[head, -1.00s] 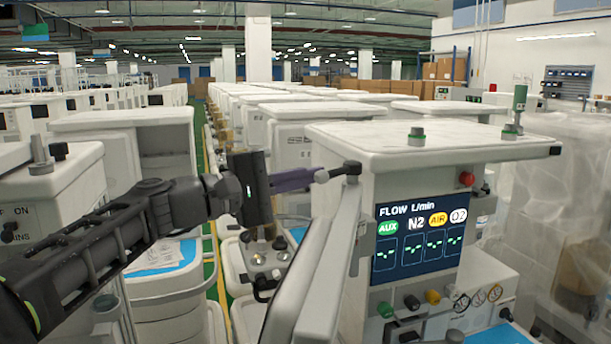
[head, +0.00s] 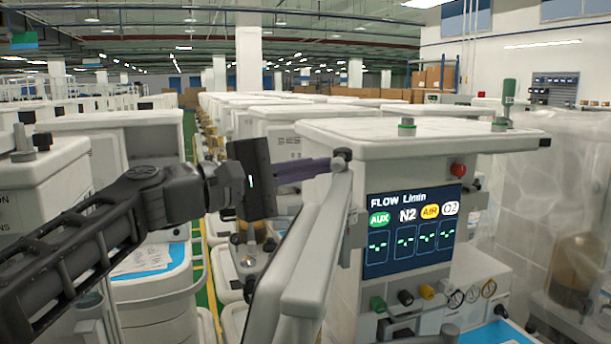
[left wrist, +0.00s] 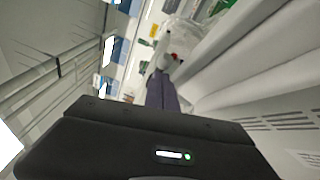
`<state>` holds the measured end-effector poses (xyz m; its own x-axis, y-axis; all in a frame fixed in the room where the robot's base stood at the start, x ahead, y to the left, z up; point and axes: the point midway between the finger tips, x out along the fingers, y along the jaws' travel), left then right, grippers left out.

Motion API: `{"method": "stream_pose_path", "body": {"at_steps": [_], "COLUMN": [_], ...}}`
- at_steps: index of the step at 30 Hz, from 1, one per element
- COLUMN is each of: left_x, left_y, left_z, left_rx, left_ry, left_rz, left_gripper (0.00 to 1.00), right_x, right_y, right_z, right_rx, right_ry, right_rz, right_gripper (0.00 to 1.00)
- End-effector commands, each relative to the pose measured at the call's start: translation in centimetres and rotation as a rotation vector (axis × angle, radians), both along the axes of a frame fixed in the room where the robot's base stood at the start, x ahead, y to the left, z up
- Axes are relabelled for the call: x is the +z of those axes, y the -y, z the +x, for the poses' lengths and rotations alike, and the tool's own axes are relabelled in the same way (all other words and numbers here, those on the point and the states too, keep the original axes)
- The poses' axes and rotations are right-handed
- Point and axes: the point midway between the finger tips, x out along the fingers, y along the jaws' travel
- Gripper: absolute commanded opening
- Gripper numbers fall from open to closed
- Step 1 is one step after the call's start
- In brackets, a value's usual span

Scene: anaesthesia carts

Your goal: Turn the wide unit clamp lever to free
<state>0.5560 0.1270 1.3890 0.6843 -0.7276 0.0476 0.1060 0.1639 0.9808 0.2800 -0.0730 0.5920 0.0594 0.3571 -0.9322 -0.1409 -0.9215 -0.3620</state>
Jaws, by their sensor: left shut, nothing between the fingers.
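The wide unit is the white cart (head: 400,135) with the "FLOW L/min" screen (head: 412,230). A clamp lever (head: 342,157) with a dark cap sits at its left front corner, on top of a pale upright arm. My left gripper (head: 328,164) is shut and empty, its purple fingers pointing right, with the tips at the lever. I cannot tell whether they touch it. In the left wrist view the purple fingers (left wrist: 160,92) reach up toward a pale part near a red knob. The lever's exact angle is partly hidden. My right gripper is not in view.
A red knob (head: 457,170) is on the cart's front, with colored knobs and gauges below. Another white cart (head: 120,125) stands to the left, with a blue tray beneath. Plastic-wrapped goods (head: 560,210) stand at right. Rows of carts fill the background.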

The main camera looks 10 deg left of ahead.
Motion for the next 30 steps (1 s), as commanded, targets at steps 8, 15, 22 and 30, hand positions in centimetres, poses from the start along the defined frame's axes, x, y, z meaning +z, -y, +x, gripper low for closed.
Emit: {"method": "stream_pose_path", "body": {"at_steps": [8, 15, 22, 30], "left_x": [0.0, 0.0, 0.0, -0.2], "left_y": [1.1, 1.3, 1.3, 1.2], "left_z": [-0.4, -0.5, -0.4, -0.3], "left_rx": [-0.001, 0.000, 0.000, 0.000], "left_ry": [0.001, 0.000, 0.000, 0.000], "left_rz": [0.001, 0.000, 0.000, 0.000], "left_gripper": [0.00, 0.00, 0.00, 0.00], "right_x": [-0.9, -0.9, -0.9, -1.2], "right_y": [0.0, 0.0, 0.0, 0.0], "right_z": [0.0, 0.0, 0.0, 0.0], "right_rx": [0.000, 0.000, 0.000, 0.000], "right_ry": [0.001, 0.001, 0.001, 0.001], "right_rz": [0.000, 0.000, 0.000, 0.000], "right_gripper": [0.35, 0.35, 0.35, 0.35]}}
